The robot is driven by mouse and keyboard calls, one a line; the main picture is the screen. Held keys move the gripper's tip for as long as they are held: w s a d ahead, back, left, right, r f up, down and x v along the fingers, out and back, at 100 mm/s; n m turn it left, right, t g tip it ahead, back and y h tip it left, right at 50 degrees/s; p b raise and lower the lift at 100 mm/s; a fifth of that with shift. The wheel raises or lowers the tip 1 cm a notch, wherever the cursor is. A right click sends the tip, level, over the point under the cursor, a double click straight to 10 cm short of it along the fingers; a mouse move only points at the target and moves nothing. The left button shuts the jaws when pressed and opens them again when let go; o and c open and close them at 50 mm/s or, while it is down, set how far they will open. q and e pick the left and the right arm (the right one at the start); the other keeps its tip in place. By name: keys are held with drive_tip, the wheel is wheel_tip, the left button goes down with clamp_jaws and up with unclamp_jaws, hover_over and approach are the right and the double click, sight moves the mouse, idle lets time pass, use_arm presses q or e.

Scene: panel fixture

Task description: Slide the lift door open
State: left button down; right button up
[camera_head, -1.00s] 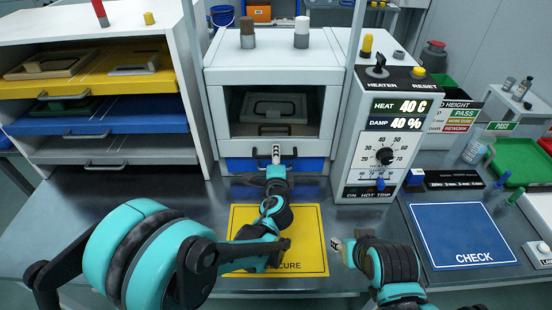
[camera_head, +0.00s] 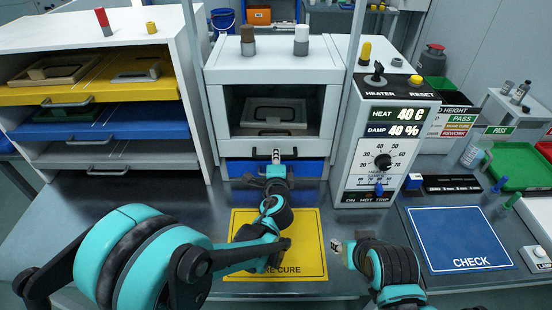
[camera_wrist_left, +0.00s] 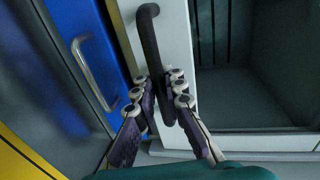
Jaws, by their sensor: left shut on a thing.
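The lift door (camera_head: 239,133) is the white-framed front of the middle cabinet. A grey plate with a dark handle shows behind its window opening. The door's dark bar handle (camera_wrist_left: 149,38) runs along its lower white rail. My left gripper (camera_head: 276,157) reaches up to this rail from the front. In the left wrist view my left gripper (camera_wrist_left: 160,100) has its fingers closed on the bar, one on each side. The head view is too small to show the grip. My right gripper (camera_head: 338,245) hangs low over the bench, away from the door; its finger opening is unclear.
A blue drawer (camera_head: 240,168) with its own handle sits just below the door. The heater control box (camera_head: 385,140) stands close on the right. A rack with yellow, blue and grey drawers (camera_head: 85,125) stands left. A yellow mat (camera_head: 315,262) and blue CHECK mat (camera_head: 460,235) lie in front.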

use_arm(q)
wheel_tip(320, 180, up, 24)
drive_tip(key=p, duration=1.5)
drive_tip(key=shift+p, duration=0.4)
drive_tip(key=c, duration=1.6)
unclamp_jaws()
drive_tip(key=shift+o, duration=0.2)
approach(276, 83)
drive_tip(key=v, duration=0.6)
